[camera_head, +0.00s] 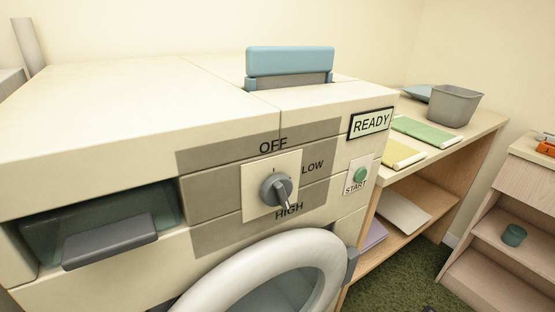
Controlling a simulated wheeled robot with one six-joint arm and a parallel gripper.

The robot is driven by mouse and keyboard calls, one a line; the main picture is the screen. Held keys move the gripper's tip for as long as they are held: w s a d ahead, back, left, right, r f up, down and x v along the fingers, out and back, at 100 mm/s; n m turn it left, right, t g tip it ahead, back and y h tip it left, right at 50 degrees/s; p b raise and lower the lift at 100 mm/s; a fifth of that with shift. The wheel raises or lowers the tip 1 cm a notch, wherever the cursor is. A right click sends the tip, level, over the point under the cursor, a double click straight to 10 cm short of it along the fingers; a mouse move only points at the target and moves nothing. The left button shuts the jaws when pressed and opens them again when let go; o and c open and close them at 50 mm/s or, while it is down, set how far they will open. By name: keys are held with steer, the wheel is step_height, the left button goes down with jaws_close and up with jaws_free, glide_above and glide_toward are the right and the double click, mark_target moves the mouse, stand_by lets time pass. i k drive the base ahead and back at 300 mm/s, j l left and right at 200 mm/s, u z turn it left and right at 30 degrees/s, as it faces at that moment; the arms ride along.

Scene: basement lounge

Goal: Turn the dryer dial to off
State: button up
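The dryer (110,110) fills the left and middle of the view. Its dial (275,190) is a round grey knob on a pale square plate. OFF is printed above the dial, LOW to its upper right and HIGH below it. The dial's pointer angles down and slightly right, toward HIGH. A green START button (360,175) and a READY sign (370,123) are to the right of the dial. My gripper cannot be made out in this view, and nothing is seen touching the dial.
The round dryer door (190,300) bulges below the dial. A grey-handled drawer (110,242) is at left, and a blue-topped part (290,61) stands on top. A wooden shelf unit (480,130) with folded cloths and a grey bin (453,105) stands right. Space before the dial looks clear.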

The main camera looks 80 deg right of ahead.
mark_target(276, 190)
steer(key=k+z, duration=0.1)
steer(key=z, duration=1.45)
